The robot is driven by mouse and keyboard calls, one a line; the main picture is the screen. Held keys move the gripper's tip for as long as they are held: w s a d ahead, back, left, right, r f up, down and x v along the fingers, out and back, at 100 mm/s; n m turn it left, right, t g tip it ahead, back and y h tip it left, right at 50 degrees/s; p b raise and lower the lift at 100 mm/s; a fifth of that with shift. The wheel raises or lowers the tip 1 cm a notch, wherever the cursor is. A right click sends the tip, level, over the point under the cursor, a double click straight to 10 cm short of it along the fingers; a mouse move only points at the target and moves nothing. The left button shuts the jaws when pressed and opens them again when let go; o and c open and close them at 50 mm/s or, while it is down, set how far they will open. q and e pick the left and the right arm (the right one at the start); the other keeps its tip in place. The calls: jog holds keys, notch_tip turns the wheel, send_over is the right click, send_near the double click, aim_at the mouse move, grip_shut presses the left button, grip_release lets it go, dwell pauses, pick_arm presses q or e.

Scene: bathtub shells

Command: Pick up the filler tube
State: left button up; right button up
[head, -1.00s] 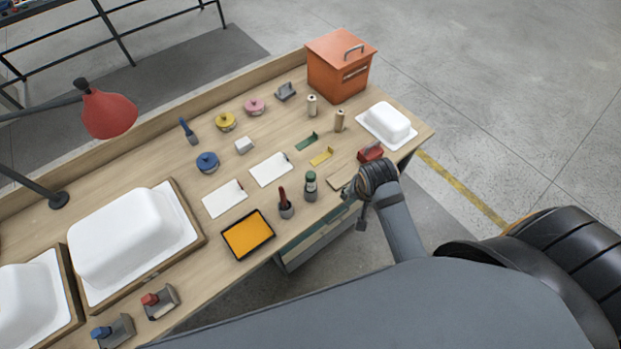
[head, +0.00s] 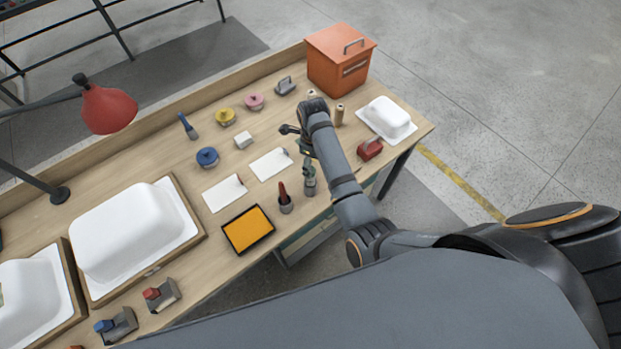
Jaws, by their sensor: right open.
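A small upright item with a red pointed top and grey base (head: 285,199) stands on the bench near its front edge. Beside it to the right stands a dark green bottle-like item (head: 310,184), partly close under my right arm. I cannot tell for sure which one is the filler tube. My right gripper (head: 293,141) is open and empty over the middle of the bench, behind both items and close to the right-hand white sheet. My arm hides the green and yellow scrapers and part of a spool. My left gripper is not in view.
An orange box (head: 340,62) and a small white tub shell (head: 388,118) stand at the right end. A red block (head: 370,149) lies right of my arm. An orange-filled tray (head: 248,231) and large white tub shell (head: 128,235) are left. Blue, yellow and pink tins stand behind.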

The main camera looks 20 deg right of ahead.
aim_at(310, 181)
notch_tip(310, 181, down, 4)
jog(key=shift+w+r, duration=0.1)
jog(key=f, duration=0.3)
jog(key=f+b, duration=0.1)
jog(key=f, duration=0.1)
jog(key=shift+w+a+f, duration=0.15)
jog(key=shift+a, duration=0.15)
jog(key=c, duration=1.3)
